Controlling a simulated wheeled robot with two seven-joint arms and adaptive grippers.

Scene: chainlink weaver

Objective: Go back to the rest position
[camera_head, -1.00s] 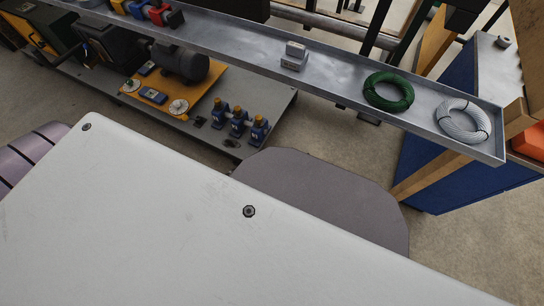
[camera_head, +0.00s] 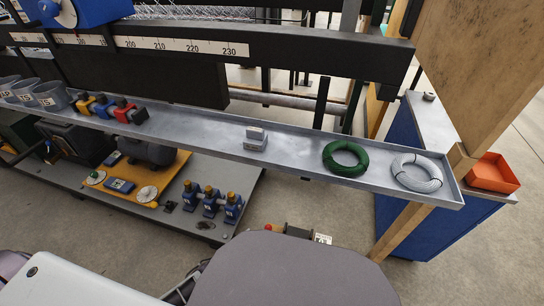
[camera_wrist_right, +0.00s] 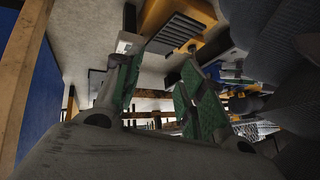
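My right gripper (camera_wrist_right: 158,75) shows in the right wrist view. Its two fingers with green pads stand apart, and I see nothing held between them. The head view does not clearly show either gripper, and my left gripper is out of sight. White and grey parts of my own body fill the bottom of the head view.
A long metal tray (camera_head: 290,142) crosses the head view. It holds a green coil (camera_head: 345,158), a white coil (camera_head: 416,172), a grey block (camera_head: 255,139) and coloured blocks (camera_head: 131,112). An orange bin (camera_head: 493,173) sits at right.

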